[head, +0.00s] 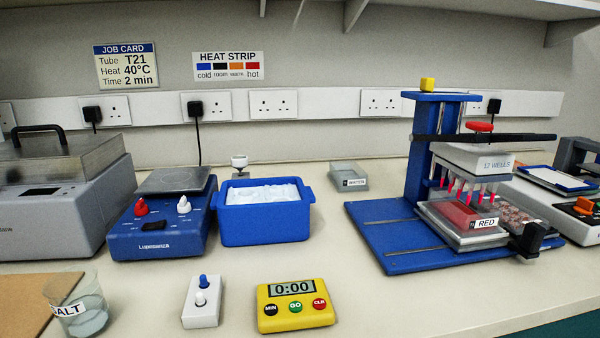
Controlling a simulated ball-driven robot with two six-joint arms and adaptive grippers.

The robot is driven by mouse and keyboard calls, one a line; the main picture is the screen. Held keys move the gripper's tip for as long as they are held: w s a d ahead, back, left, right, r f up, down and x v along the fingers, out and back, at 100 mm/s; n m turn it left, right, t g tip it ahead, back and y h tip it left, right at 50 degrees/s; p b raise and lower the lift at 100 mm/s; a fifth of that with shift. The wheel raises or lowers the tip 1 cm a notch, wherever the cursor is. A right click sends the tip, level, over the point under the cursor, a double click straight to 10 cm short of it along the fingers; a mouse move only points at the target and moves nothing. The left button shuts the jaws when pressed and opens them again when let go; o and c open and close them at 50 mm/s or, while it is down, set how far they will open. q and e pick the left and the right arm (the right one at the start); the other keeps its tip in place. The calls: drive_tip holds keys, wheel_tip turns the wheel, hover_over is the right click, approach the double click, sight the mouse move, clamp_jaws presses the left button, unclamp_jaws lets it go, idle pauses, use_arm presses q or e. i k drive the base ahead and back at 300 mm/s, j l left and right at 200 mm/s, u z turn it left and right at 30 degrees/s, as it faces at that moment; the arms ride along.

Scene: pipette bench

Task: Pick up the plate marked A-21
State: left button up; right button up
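I can read no A-21 mark anywhere in the head view. On the blue multi-tip pipetting stand (436,120), a clear plate with wells (506,215) sits on the carriage, partly hidden behind a trough labelled RED (462,216); I cannot tell whether it bears a mark. Several pink tips (469,188) hang above the RED trough from a white head (470,160) labelled 12 WELLS. Neither of my grippers is in view.
A blue ice box (264,223), a blue stirrer hotplate (160,238) and a grey lidded bath (50,205) stand left. A SALT beaker (88,318), a switch box (202,314) and a yellow timer (294,318) stand in front. A WATER trough (348,172) is behind.

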sight(515, 216)
drive_tip(key=z, duration=1.3)
drive_tip(key=i+l+u, duration=0.4)
drive_tip(key=i+l, duration=0.15)
drive_tip(key=l, duration=0.3)
